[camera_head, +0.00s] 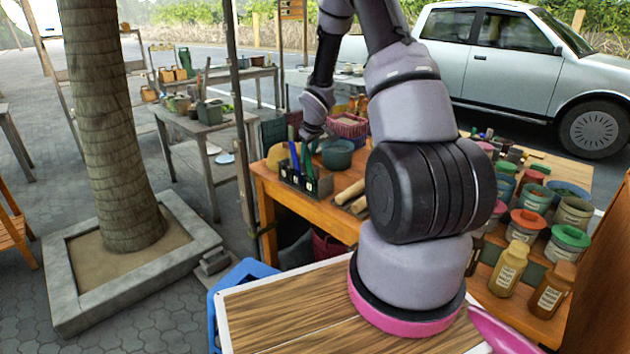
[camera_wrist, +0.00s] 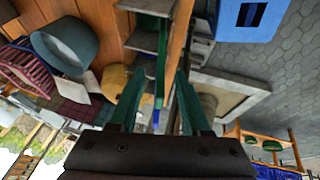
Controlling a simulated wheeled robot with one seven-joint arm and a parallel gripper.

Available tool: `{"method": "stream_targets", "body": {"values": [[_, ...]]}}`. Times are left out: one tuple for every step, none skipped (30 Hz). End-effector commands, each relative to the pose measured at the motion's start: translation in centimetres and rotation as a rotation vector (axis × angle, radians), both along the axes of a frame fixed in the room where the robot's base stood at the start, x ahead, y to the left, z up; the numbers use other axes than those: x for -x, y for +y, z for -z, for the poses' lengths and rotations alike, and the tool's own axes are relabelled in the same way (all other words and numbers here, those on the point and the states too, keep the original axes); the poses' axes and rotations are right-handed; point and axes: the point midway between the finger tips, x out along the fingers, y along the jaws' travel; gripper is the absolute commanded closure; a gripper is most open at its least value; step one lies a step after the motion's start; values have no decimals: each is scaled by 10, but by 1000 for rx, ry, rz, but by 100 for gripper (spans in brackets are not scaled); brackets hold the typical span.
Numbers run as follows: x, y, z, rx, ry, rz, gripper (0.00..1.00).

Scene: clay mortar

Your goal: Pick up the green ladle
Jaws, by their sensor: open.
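The green ladle (camera_head: 307,160) appears to stand upright in a dark caddy (camera_head: 318,187) at the near left corner of the wooden table, beside a blue-handled tool (camera_head: 293,150). In the wrist view a narrow green strip, likely the ladle's handle (camera_wrist: 161,62), lies between the two fingers. Its bowl cannot be made out. My gripper (camera_head: 311,133) is just above the caddy, pointing down. In the wrist view my gripper (camera_wrist: 158,75) is open, with a finger on each side of the green strip. I cannot tell whether either finger touches it.
A teal pot (camera_head: 338,155) stands right of the caddy, with a pink basket (camera_head: 347,124) behind it. A tan rounded object (camera_head: 277,156) is left of the caddy. Wooden rolls (camera_head: 350,193) lie in front. Several paint pots and bottles crowd the table's right side. A thin post (camera_head: 239,110) stands left.

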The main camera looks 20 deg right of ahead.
Motion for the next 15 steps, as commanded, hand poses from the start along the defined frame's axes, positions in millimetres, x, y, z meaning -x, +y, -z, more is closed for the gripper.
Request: {"method": "stream_targets", "body": {"values": [[-1,1,4,0,1,-1,52],[-3,1,7,0,2,-1,52],[-5,1,11,0,2,-1,52],[-7,1,16,0,3,-1,52],[-9,0,21,0,3,-1,52],[-12,0,26,0,2,-1,52],[-14,0,31,0,2,0,52],[-16,-1,34,-1,2,1,52],[-18,-1,38,-1,2,1,52],[-20,-1,41,-1,3,1,52],[-21,-1,43,0,1,0,52],[-22,-1,45,0,0,0,52],[-23,-1,46,0,0,0,52],[-23,-1,46,0,-1,0,52],[-23,-1,47,0,-1,0,52]]}}
